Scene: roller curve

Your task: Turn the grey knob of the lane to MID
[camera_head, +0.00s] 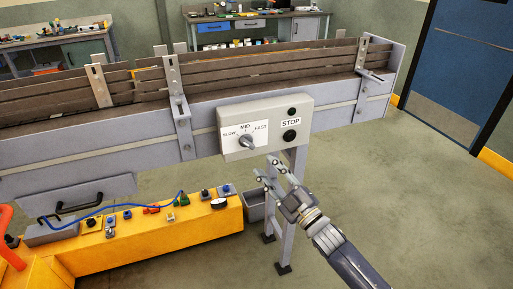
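The grey knob (246,142) sits on a white label marked SLOW, MID and FAST, on the light grey control box (292,106) fixed to the side of the conveyor lane (210,122). Its pointer is too small for me to tell which mark it faces. My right gripper (265,168) is below and slightly right of the knob, apart from it, in front of the lane's leg. Its two fingers are spread with nothing between them. My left gripper is not in view.
A dark button (290,136) under a STOP label is right of the knob. A yellow console (185,232) with switches and a blue cable stands at lower left. A grey bin (255,207) is beside the lane leg. The floor at right is clear.

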